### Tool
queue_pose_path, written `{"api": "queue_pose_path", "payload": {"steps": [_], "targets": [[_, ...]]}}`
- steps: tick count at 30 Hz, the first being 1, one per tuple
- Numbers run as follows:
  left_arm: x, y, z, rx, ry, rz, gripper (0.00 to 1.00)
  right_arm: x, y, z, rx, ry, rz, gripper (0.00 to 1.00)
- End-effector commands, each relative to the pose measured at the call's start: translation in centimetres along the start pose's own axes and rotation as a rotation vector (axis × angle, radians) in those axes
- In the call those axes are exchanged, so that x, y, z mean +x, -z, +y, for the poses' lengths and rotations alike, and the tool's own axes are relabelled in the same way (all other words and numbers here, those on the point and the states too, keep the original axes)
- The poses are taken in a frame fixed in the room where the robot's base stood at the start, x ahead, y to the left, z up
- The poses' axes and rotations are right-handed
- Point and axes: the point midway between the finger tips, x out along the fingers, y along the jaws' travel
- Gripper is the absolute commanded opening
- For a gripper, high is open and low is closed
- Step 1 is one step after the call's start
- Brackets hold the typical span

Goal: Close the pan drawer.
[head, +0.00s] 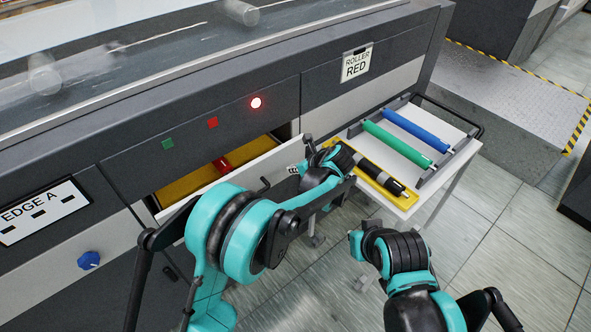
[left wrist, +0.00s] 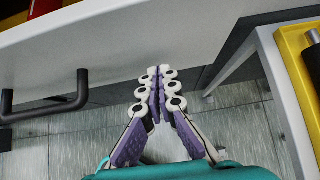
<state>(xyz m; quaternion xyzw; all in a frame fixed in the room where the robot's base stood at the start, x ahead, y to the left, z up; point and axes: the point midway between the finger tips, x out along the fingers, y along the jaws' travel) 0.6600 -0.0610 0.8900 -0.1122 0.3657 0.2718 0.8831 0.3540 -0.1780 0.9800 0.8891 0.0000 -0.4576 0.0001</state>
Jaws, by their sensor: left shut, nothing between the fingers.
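The pan drawer (head: 180,190) stands partly open in the dark machine front, with a yellow inside and a red item (head: 222,165) in it. Its white front panel (head: 262,160) also fills the top of the left wrist view (left wrist: 130,45), with a dark bar handle (left wrist: 45,108) at left. My left gripper (head: 294,168) is at the right part of this panel; the left wrist view shows it (left wrist: 160,72) shut and empty, fingertips close to the panel. I cannot tell if they touch. My right gripper (head: 364,281) is mostly hidden under its own wrist.
Right of the drawer is a white cart (head: 455,137) with green (head: 398,143) and blue (head: 415,130) rollers and a yellow tray (head: 400,199); its leg is close to my left gripper. Buttons and a lit red lamp (head: 256,102) are above the drawer.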

Motion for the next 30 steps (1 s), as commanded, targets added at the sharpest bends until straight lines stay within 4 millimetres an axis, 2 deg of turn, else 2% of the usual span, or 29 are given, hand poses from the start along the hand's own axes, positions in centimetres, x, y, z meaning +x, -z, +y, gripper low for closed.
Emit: {"api": "queue_pose_path", "payload": {"steps": [15, 17, 24, 30], "targets": [[0.5, -0.6, 0.0, 0.001, 0.001, 0.001, 0.0, -0.1, 0.1, 0.0, 0.0, 0.0, 0.0, 0.0], [1.1, -1.2, 0.0, 0.0, 0.0, 0.001, 0.0, -0.2, 0.1, 0.0, 0.0, 0.0, 0.0, 0.0], [5.2, -5.4, 0.0, -0.001, -0.001, 0.001, 0.0, -0.6, 0.4, 0.0, 0.0, 0.0, 0.0, 0.0], [7.0, -7.1, 0.0, 0.001, 0.002, 0.0, 0.0, -0.7, 0.5, 0.0, 0.0, 0.0, 0.0, 0.0]]}}
